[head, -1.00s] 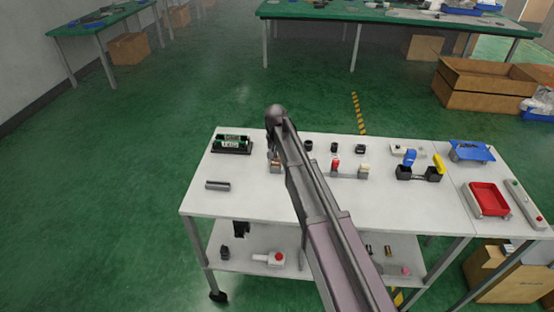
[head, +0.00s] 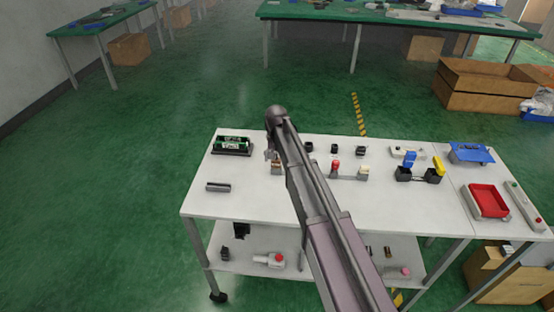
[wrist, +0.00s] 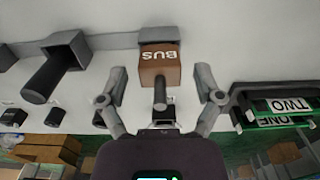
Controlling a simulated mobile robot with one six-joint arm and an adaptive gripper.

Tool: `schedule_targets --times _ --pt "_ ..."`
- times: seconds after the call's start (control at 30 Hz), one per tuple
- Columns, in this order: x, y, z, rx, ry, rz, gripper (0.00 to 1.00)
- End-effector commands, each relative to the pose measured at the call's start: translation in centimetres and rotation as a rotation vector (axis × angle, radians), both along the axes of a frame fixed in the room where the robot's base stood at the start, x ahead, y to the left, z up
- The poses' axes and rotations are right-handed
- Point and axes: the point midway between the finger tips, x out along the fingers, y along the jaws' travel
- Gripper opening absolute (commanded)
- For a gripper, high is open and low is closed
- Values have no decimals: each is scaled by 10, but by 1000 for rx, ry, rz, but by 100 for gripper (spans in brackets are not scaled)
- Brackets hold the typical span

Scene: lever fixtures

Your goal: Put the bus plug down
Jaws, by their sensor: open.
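The bus plug is a brown block marked BUS, with a grey round stem, in the wrist view (wrist: 160,66). It sits against a grey block (wrist: 166,34) on the white top; whether it is seated in that block I cannot tell. My gripper (wrist: 162,78) is open, with one finger on each side of the plug and visible gaps between. In the head view the plug is a small brown spot (head: 277,169) just below my gripper (head: 272,156), partly hidden by my arm.
The white cart top (head: 245,194) carries a green-labelled block (head: 232,145), a grey bar (head: 218,187), a red lever (head: 336,166), blue and yellow levers (head: 410,158) and a red tray (head: 488,201). The wrist view shows a dark lever (wrist: 50,75) left of the plug. The front left is mostly clear.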

Motion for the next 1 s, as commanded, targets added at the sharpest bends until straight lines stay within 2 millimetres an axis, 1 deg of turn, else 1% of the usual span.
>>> schedule_targets --times 0.03,1.0 --pt "0 0 7 0 0 0 84" --pt "0 0 89 0 0 0 84"
